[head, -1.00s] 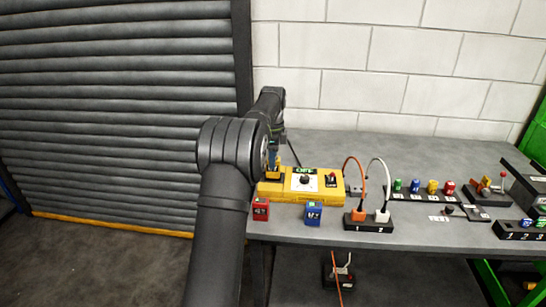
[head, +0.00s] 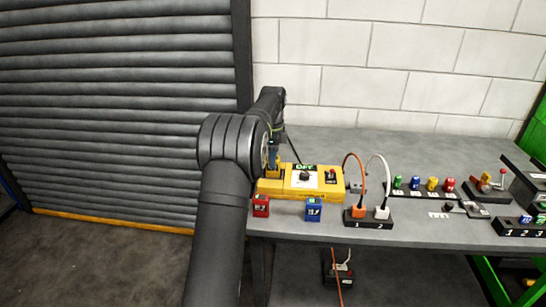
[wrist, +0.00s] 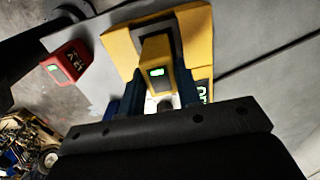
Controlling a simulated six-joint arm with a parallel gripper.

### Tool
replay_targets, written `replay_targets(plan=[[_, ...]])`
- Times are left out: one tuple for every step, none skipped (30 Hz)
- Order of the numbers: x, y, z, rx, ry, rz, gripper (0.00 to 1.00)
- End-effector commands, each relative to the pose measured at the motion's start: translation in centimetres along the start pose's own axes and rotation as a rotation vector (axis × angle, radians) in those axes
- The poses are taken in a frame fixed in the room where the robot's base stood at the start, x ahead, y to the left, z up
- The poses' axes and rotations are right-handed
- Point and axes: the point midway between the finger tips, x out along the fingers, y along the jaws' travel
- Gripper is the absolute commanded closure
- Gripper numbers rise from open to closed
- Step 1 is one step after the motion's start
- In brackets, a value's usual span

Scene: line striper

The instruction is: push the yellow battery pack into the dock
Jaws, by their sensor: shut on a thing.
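The yellow battery pack (wrist: 156,56) shows in the wrist view, with a small green-lit display on its face. It sits over the dark-lined dock (wrist: 118,40) at the end of the yellow housing, and I cannot tell how deep it is in. My gripper (wrist: 157,98) is shut on the pack, with a blue finger on each side. In the head view my gripper (head: 273,158) points down at the left end of the yellow housing (head: 325,195), and my arm hides part of it.
A red pack (head: 261,206) and a blue pack (head: 313,210) stand in front of the housing. To the right are a socket block (head: 368,225) with orange and white plugs and a row of coloured pieces (head: 432,186). The bench behind the housing is clear.

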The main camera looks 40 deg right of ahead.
Motion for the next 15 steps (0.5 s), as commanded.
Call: replay_targets(plan=[[-0.04, -0.01, 0.0, 0.0, 0.0, -0.001, 0.89], [-0.04, -0.01, 0.0, 0.0, 0.0, -0.001, 0.89], [-0.04, -0.01, 0.0, 0.0, 0.0, -0.001, 0.89], [-0.04, -0.01, 0.0, 0.0, 0.0, -0.001, 0.89], [-0.04, -0.01, 0.0, 0.0, 0.0, -0.001, 0.89], [-0.03, -0.01, 0.0, 0.0, 0.0, -0.001, 0.89], [-0.02, -0.01, 0.0, 0.0, 0.0, -0.001, 0.89], [0.0, -0.01, 0.0, 0.0, 0.0, 0.0, 0.89], [0.04, 0.0, 0.0, 0.0, 0.0, 0.0, 0.89], [0.08, 0.0, 0.0, 0.0, 0.0, 0.0, 0.89], [0.13, 0.0, 0.0, 0.0, 0.0, 0.0, 0.89], [0.22, 0.0, 0.0, 0.0, 0.0, 0.0, 0.89], [0.28, 0.0, 0.0, 0.0, 0.0, 0.0, 0.89], [0.36, 0.0, 0.0, 0.0, 0.0, 0.0, 0.89], [0.46, 0.0, 0.0, 0.0, 0.0, 0.0, 0.89]])
